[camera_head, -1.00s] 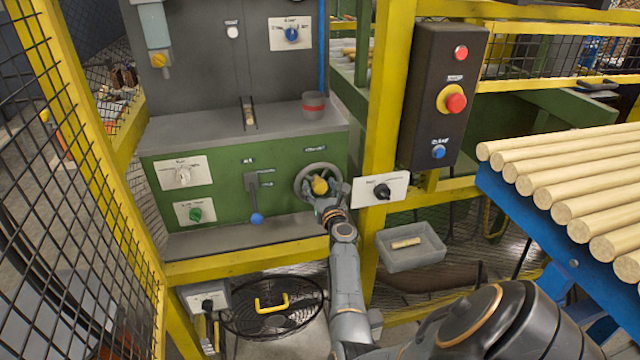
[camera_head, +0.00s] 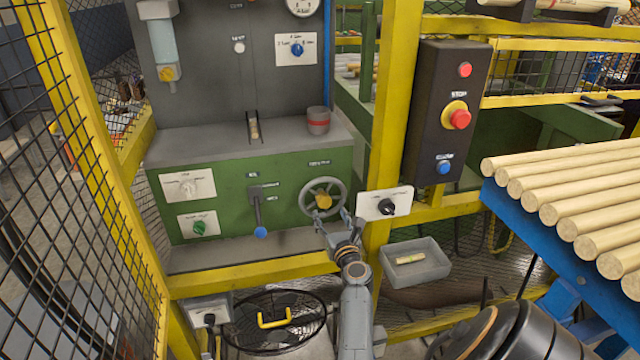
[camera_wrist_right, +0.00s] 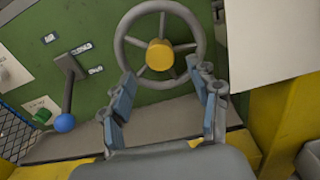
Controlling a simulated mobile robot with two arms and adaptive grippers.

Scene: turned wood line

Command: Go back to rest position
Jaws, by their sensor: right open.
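My right gripper (camera_head: 340,226) is open and empty, just below and in front of a grey handwheel (camera_head: 306,204) with a yellow hub on the green machine panel. In the right wrist view, my right gripper (camera_wrist_right: 164,105) has its two fingers spread, and the handwheel (camera_wrist_right: 124,57) stands beyond them. The fingers look apart from the hub, with nothing between them. My left gripper is not in view.
A yellow post (camera_head: 394,110) and a white switch plate (camera_head: 370,206) stand close right of the gripper. A grey tray (camera_head: 440,270) with a small wooden piece is lower right. Wooden rods (camera_head: 570,185) lie on a blue rack. A blue-knobbed lever (camera_head: 257,212) is left.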

